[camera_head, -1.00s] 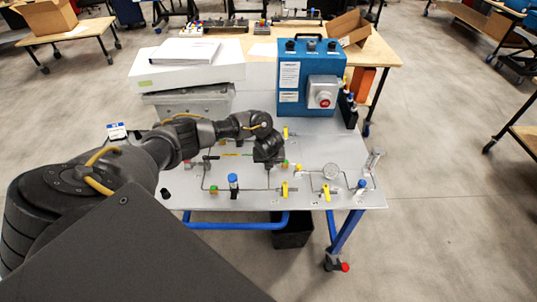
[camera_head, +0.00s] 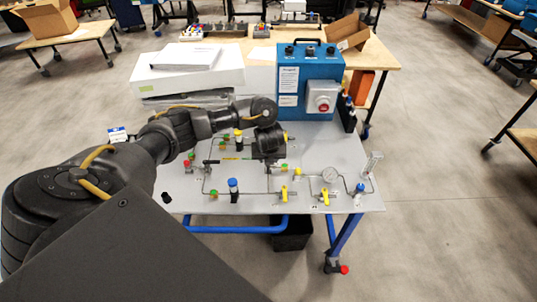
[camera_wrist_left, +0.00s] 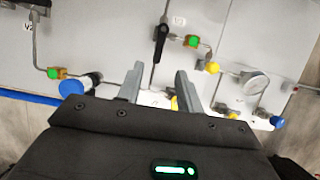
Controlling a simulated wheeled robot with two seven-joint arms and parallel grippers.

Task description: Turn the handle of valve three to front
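In the left wrist view, a black valve handle (camera_wrist_left: 160,42) sits on a thin pipe on the grey panel (camera_wrist_left: 105,25), close to a small label (camera_wrist_left: 178,20) that seems to read V3. The handle points roughly up and down in that picture. My left gripper (camera_wrist_left: 158,84) is open and empty; its two grey fingers are spread, with the handle beyond their tips and apart from them. In the head view my left gripper (camera_head: 268,160) hangs over the middle of the panel and hides most of this valve. My right gripper is in neither view.
Yellow valve handles (camera_head: 284,193) and (camera_head: 325,196), a blue-capped part (camera_head: 233,188) and a round gauge (camera_head: 330,175) stand on the panel near my gripper. A blue box with a red button (camera_head: 310,80) and a white box (camera_head: 187,75) stand behind.

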